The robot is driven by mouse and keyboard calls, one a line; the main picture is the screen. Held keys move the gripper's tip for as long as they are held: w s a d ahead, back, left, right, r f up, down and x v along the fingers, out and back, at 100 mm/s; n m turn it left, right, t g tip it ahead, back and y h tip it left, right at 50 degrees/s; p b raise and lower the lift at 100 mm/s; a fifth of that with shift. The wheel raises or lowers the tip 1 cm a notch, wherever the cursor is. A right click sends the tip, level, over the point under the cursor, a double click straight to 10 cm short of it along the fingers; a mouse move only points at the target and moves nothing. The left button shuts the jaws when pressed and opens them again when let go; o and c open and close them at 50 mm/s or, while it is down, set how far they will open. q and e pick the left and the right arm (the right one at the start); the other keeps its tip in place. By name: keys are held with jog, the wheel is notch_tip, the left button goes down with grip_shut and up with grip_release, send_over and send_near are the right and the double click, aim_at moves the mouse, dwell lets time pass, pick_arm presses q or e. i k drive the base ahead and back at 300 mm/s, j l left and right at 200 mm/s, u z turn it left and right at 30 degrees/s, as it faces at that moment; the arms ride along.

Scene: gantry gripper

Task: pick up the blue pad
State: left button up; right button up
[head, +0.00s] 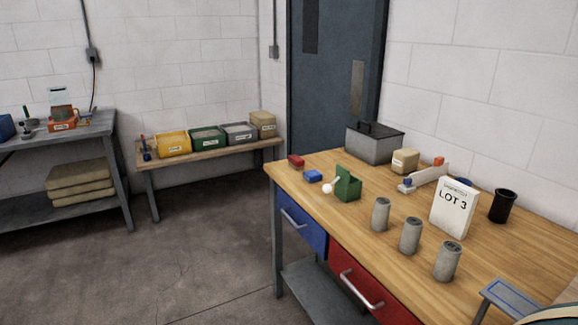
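Neither of my grippers shows in the head view.
Three grey cans (410,235) stand along the front of the bench. Behind them are a white "LOT 3" sign (453,210), a black cup (503,206) and a grey lidded box (374,144). Below are blue (302,225) and red (352,283) drawers. Floor is clear at left.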

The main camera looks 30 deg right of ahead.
aim_at(312, 176)
jog(key=i+z, duration=0.35)
jog(key=i+j+z, duration=0.5)
jog(key=i+z, duration=0.15)
jog(key=i+j+z, duration=0.2)
jog(key=z, duration=0.2)
jog(key=i+j+z, duration=0.25)
jog(key=z, duration=0.2)
jog(key=i+j+z, duration=0.1)
jog(key=j+z, duration=0.3)
jog(key=i+j+z, duration=0.1)
jog(key=j+z, duration=0.75)
